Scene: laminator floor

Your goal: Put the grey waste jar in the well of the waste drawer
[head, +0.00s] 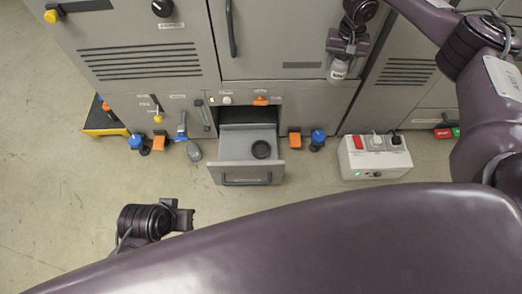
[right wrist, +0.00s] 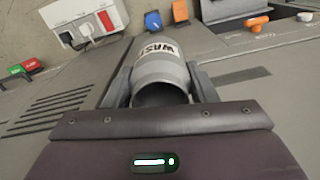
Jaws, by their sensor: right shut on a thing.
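The grey waste jar (head: 338,70) hangs at the upper right in the head view, in front of the machine. Its white label, reading "WAST", shows in the right wrist view (right wrist: 163,68). My right gripper (head: 343,48) is shut on the jar, with a finger on each side of it (right wrist: 162,85). The waste drawer (head: 232,147) is pulled out, below and left of the jar in the head view. Its dark round well (head: 261,149) looks empty. My left gripper (head: 183,215) is at the lower left, apart from the drawer; its jaw opening is unclear.
A white power box (head: 375,157) with a red switch and plugs stands on the floor right of the drawer. Blue and orange knobs (head: 318,139) flank the drawer on both sides. An orange catch (head: 262,100) sits above it. Bare floor (head: 60,210) lies at left.

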